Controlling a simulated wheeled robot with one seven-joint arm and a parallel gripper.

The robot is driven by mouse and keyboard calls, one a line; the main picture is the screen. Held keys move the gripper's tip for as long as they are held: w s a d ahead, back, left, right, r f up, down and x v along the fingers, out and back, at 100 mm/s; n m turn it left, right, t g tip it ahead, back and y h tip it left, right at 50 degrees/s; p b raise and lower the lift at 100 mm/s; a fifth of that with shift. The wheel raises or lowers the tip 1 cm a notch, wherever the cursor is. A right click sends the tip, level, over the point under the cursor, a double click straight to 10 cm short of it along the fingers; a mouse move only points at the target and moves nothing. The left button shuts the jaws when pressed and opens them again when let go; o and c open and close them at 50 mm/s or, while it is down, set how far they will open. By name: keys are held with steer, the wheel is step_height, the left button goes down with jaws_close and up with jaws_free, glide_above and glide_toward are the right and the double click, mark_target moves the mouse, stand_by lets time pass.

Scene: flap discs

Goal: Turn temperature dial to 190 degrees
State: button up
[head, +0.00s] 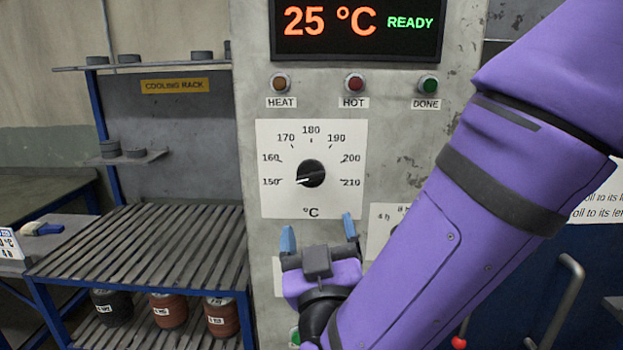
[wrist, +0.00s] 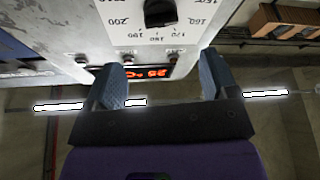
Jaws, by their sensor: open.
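The temperature dial (head: 311,173) is a round black knob on a white scale plate (head: 276,205) marked 150 to 210 °C. Its white pointer line aims left, at about the 150 mark. In the wrist view the dial (wrist: 160,13) shows at the top edge, partly cut off, with the scale upside down. My gripper (head: 319,232) is below the dial in the head view, its two blue fingers spread and empty, apart from the dial. In the wrist view the fingers of my gripper (wrist: 167,82) are wide apart with nothing between them.
A display (head: 357,30) above reads 25 °C READY, over the HEAT, HOT and DONE lamps. A second dial plate (head: 384,215) at lower right is partly hidden by my purple arm. A slatted cooling rack (head: 150,245) stands left of the panel.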

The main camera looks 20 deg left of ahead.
mark_target(311, 181)
steer(key=x, duration=1)
steer(key=shift+w+a+r, duration=0.15)
steer(key=shift+a+r, duration=0.05)
steer(key=c, duration=0.9)
